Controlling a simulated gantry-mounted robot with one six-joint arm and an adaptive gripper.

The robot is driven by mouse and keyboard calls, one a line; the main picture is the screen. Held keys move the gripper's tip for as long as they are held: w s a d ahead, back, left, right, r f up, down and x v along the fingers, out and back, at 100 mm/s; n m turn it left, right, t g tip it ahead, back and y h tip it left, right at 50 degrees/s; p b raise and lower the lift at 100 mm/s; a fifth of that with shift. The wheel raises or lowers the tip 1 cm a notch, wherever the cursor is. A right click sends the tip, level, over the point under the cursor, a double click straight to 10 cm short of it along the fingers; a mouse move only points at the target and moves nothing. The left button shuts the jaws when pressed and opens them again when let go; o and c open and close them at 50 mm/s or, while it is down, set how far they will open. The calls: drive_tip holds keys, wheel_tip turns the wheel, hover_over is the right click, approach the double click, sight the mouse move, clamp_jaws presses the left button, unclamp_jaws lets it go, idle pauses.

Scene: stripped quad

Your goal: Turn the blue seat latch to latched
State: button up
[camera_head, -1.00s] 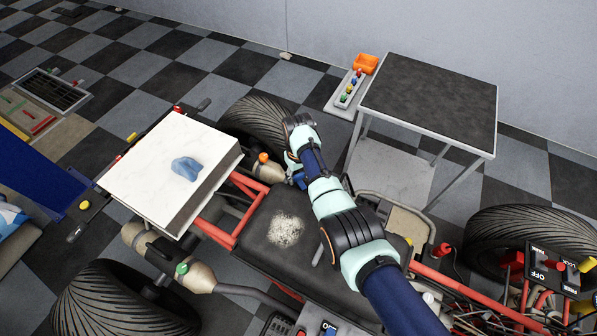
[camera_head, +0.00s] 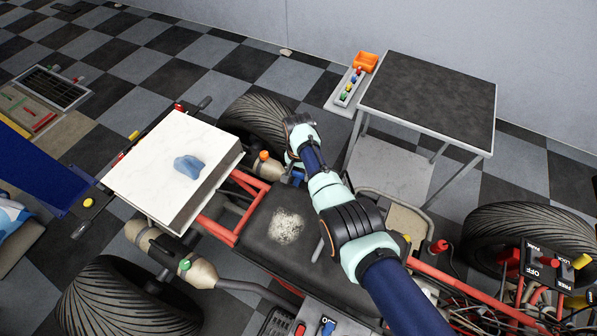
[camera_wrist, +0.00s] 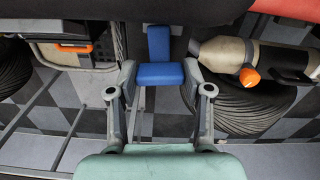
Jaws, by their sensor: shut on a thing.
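The blue seat latch (camera_wrist: 159,74) shows in the wrist view as a flat blue block with an upright blue plate behind it, below the edge of the black seat (camera_wrist: 180,10). My gripper (camera_wrist: 160,82) has one finger on each side of the block and is shut on it. In the head view a small blue part of the latch (camera_head: 299,176) shows beside the seat (camera_head: 265,235), near the rear tyre; my wrist hides most of it. I cannot read any latched mark.
An orange-capped canister (camera_wrist: 235,58) sits right of the latch, close to my finger. A dark tyre (camera_head: 258,122) lies just beyond. A grey-topped cart (camera_head: 430,100) stands at right.

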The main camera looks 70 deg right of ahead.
sight(298, 173)
drive_tip(key=shift+m, duration=0.6)
drive_tip(key=o, duration=0.9)
wheel_tip(298, 173, up, 12)
idle(0.6)
